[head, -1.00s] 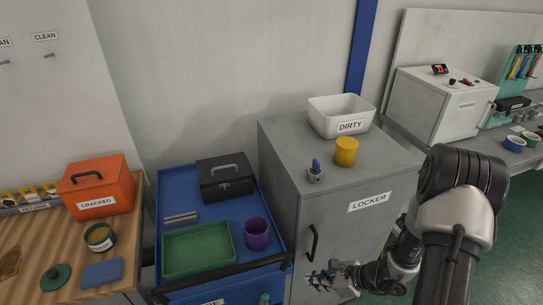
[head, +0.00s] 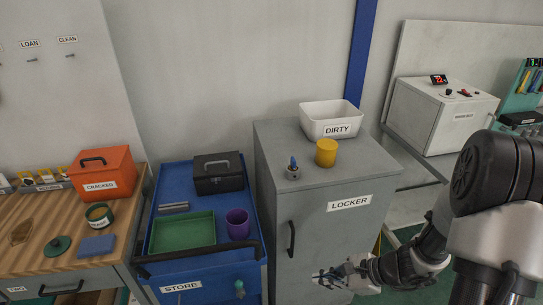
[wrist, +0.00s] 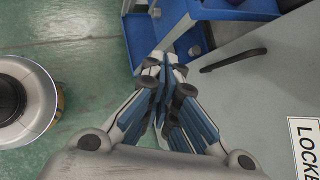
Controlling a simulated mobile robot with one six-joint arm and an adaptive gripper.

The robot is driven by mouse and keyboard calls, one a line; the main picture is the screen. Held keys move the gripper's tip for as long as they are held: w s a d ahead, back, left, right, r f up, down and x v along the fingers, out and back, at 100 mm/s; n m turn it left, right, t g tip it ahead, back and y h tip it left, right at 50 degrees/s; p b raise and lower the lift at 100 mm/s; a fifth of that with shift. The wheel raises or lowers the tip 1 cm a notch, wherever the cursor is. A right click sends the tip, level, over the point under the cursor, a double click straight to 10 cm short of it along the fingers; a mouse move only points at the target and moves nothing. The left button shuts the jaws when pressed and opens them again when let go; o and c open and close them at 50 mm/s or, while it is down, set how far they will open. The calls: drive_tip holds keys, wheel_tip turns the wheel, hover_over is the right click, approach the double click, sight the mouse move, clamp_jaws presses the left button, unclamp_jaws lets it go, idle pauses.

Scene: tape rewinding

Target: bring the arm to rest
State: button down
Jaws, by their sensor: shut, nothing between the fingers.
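My gripper (head: 328,277) is in front of the lower part of the grey locker (head: 345,228) in the head view. In the wrist view my gripper (wrist: 168,62) has its blue-padded fingers together and holds nothing. The locker's dark handle (wrist: 233,60) shows to the right of the fingers there, apart from them. My arm comes in from the right side of the head view.
A blue cart (head: 165,230) with a green tray (head: 183,232) and purple cup (head: 238,223) stands left of the locker. A white DIRTY bin (head: 330,118) and yellow cylinder (head: 326,153) are on the locker. A wooden bench (head: 40,215) is far left.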

drive_tip(key=s+a+r+n+g, duration=0.1)
drive_tip(key=s+a+r+n, duration=0.25)
drive_tip(key=r+n, duration=0.45)
drive_tip(key=s+d+r+n+t+h, duration=0.1)
drive_tip(key=s+d+r+n+h, duration=0.2)
drive_tip(key=s+r+n+h, duration=0.5)
drive_tip(key=s+r+n, duration=0.3)
drive_tip(key=s+r, duration=0.4)
drive_tip(key=r, duration=0.2)
drive_tip(key=shift+d+t, duration=0.15)
drive_tip(key=shift+t, duration=0.25)
